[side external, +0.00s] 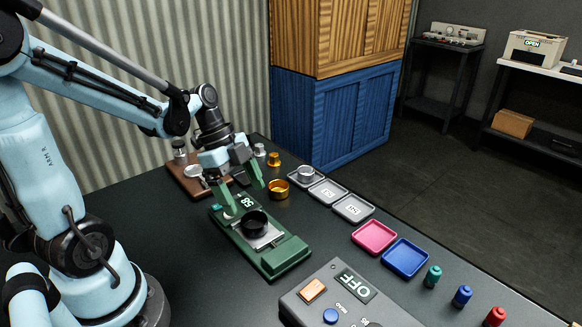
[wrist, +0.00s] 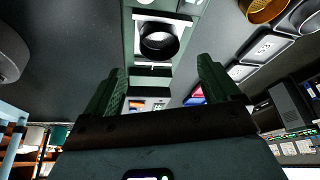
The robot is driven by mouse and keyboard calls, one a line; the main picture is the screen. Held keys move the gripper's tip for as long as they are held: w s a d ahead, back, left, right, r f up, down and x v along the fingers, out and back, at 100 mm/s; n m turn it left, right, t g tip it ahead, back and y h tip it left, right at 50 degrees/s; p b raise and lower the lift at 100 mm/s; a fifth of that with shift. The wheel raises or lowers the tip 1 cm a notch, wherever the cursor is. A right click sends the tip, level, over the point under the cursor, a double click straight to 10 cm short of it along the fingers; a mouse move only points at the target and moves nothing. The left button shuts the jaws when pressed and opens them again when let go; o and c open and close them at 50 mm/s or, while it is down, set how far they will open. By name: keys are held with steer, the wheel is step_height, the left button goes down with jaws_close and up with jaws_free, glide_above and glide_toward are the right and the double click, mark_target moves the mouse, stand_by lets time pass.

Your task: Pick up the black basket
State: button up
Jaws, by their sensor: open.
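The black basket (side external: 256,222) is a short round black cup. My gripper (side external: 246,196) has green fingers spread apart and empty.
A gold basket (side external: 278,190) stands close to the right of my gripper. Grey trays (side external: 353,208), a pink tray (side external: 374,237) and a blue tray (side external: 405,258) run along the table's far edge. A grey box marked OFF (side external: 348,290) stands in front.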

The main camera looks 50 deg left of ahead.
mark_target(254, 227)
steer(key=shift+x, duration=3.05)
steer(key=shift+a, duration=0.15)
steer(key=c, duration=1.2)
